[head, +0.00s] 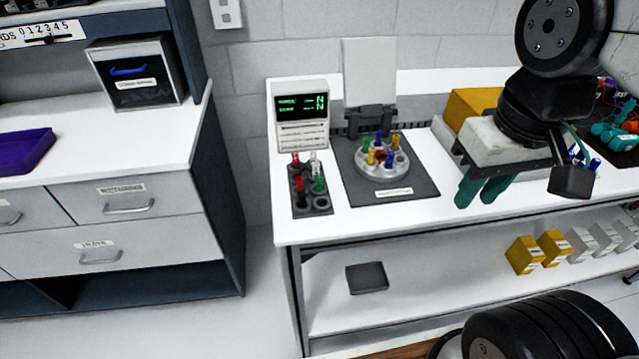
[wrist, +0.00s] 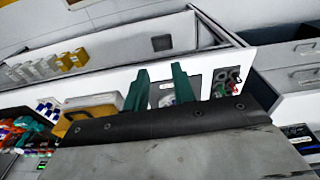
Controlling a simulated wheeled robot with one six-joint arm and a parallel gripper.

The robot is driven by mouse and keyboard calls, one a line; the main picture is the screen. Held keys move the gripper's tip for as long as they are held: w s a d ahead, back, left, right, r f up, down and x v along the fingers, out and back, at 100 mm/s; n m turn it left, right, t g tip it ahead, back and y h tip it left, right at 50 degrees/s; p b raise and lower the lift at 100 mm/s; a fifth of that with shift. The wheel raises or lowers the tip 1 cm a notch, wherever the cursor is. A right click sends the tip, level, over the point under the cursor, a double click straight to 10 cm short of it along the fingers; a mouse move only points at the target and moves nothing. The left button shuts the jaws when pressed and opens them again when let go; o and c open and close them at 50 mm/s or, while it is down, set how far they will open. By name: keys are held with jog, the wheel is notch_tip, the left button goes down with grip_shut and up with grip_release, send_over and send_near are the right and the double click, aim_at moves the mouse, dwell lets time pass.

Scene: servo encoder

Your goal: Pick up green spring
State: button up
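A small dark rack (head: 312,208) stands at the left of the white bench in the head view. It holds red and pale pieces and a green piece (head: 319,185), which looks like the green spring, though it is small. Other green pieces stand among yellow and red ones on a round holder (head: 383,166). My gripper (head: 480,203) hangs over the bench, right of the round holder and well apart from the rack. Its two teal fingers are apart with nothing between them. The wrist view also shows the fingers (wrist: 161,70) and the rack (wrist: 228,80).
A display box (head: 301,115) stands behind the rack, and an upright pale panel (head: 369,72) behind the round holder. A yellow box (head: 470,104) sits behind my gripper. Purple tray (head: 25,150) and black bin (head: 137,80) are on the left cabinet. Bench between mat and gripper is clear.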

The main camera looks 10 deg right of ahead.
jog(key=n+g, duration=0.1)
jog(key=n, duration=0.2)
send_over(319, 176)
notch_tip(319, 176, down, 9)
notch_tip(319, 176, down, 8)
jog(key=shift+r, duration=0.15)
grip_shut()
